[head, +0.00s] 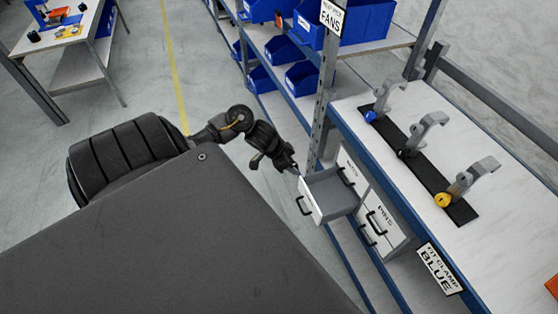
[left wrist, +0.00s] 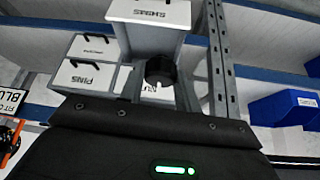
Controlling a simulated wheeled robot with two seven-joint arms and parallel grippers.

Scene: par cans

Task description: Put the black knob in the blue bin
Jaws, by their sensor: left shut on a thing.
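My left gripper (head: 291,166) is beside the open drawer, at the post's foot. In the left wrist view its grey fingers are shut on a round black knob (left wrist: 160,69), held clear of the drawers behind it. In the head view the held knob is hard to make out. Several blue bins stand on the shelves up ahead, such as a blue bin (head: 302,78) on the lower shelf; a blue bin (left wrist: 285,108) also shows at the right in the left wrist view. Which one is meant I cannot tell. My right gripper is out of view.
The open grey drawer (head: 331,193) looks empty. Other drawers (head: 381,219) are shut. A metal post (head: 322,105) stands between them and the bins. The white bench (head: 460,105) carries clamps with blue, dark and yellow knobs. A table (head: 82,52) stands far left; the floor between is clear.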

